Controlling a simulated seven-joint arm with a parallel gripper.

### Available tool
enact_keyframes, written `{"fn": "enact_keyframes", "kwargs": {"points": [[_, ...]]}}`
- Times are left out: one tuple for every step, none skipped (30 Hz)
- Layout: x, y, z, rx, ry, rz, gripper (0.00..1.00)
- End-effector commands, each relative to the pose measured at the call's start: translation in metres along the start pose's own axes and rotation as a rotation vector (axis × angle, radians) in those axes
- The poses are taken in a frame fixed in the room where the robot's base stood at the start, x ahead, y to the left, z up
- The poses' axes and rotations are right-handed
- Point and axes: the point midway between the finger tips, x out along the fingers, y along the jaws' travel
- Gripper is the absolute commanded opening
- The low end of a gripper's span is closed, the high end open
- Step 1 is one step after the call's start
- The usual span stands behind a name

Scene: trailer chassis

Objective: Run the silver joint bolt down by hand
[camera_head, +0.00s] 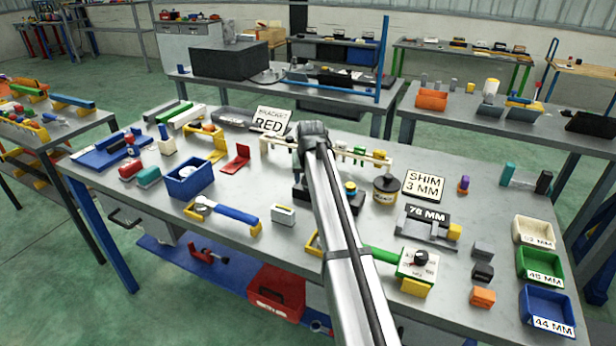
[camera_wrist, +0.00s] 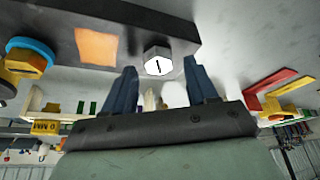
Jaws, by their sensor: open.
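In the wrist view, a silver hex bolt head (camera_wrist: 158,61) with a dark mark on its face shows at the edge of a dark grey bar (camera_wrist: 150,25). The bar has an orange square patch (camera_wrist: 97,46). My gripper (camera_wrist: 160,77) has its two dark blue fingers apart, one on each side of the bolt head in the picture. I cannot tell whether the fingertips reach around it or touch it. In the head view my own arm covers the gripper and the bolt. A cream rail (camera_head: 376,160) with coloured pieces shows behind the arm.
A black-topped round tin (camera_head: 386,190), a "SHIM 3 MM" sign (camera_head: 424,184) and a gauge box (camera_head: 418,264) stand right of my arm. A "BRACKET RED" sign (camera_head: 271,120) stands behind left. A blue bin (camera_head: 187,180) and a blue-handled tool (camera_head: 225,212) lie left.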

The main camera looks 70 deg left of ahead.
Motion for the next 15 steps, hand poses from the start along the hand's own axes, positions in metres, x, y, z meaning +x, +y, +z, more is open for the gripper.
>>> {"fn": "enact_keyframes", "kwargs": {"points": [[-0.003,0.0,0.0,0.0,0.0,0.0,0.57],[-0.005,0.0,0.0,0.0,0.001,0.0,0.57],[-0.009,0.0,0.0,0.0,0.001,0.0,0.57],[-0.012,0.0,0.001,0.0,0.0,0.0,0.57],[-0.016,0.0,0.001,0.0,0.0,0.0,0.57],[-0.023,0.0,0.001,0.0,0.0,0.0,0.57],[-0.028,0.0,0.001,0.0,0.001,0.0,0.57],[-0.034,0.0,0.001,0.0,0.002,0.0,0.57],[-0.041,0.0,0.001,0.0,0.002,0.0,0.57],[-0.047,0.0,0.001,0.0,0.002,0.0,0.57],[-0.053,0.0,0.001,0.0,0.002,0.0,0.57],[-0.062,0.0,0.0,0.0,0.003,0.0,0.57],[-0.068,0.0,0.0,0.0,0.003,0.0,0.57],[-0.073,0.0,0.0,0.0,0.002,0.0,0.57],[-0.081,0.0,0.001,0.0,0.002,0.0,0.57]]}}
